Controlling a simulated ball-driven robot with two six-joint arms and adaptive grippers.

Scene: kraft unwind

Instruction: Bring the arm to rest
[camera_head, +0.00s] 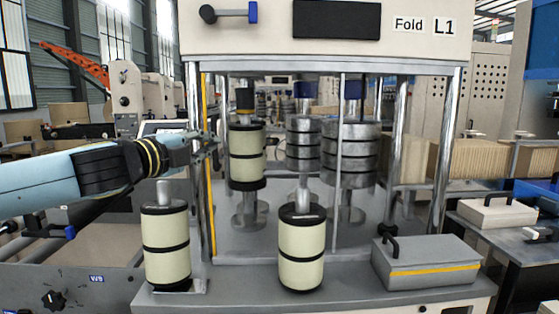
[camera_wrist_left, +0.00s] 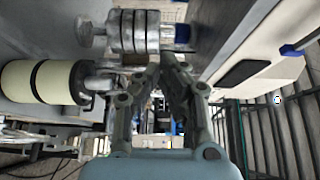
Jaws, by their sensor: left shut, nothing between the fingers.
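My left gripper (camera_head: 207,143) comes in from the left in the head view, in front of the machine's left post. It also shows in the left wrist view (camera_wrist_left: 165,62), with its fingertips together and nothing between them. A cream roll with black bands (camera_head: 166,246) stands upright below the arm. Another cream roll (camera_head: 301,250) stands on the front ledge. A third cream roll (camera_head: 247,155) is on a spindle inside the frame, right of the gripper and apart from it as far as I can tell. My right gripper does not show.
The machine frame has chrome posts (camera_head: 441,150) and a yellow strip (camera_head: 209,190) close to the gripper. Steel rollers (camera_head: 349,154) stand inside it. A grey box with a handle (camera_head: 425,262) sits on the ledge at right. A black panel (camera_head: 336,19) is overhead.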

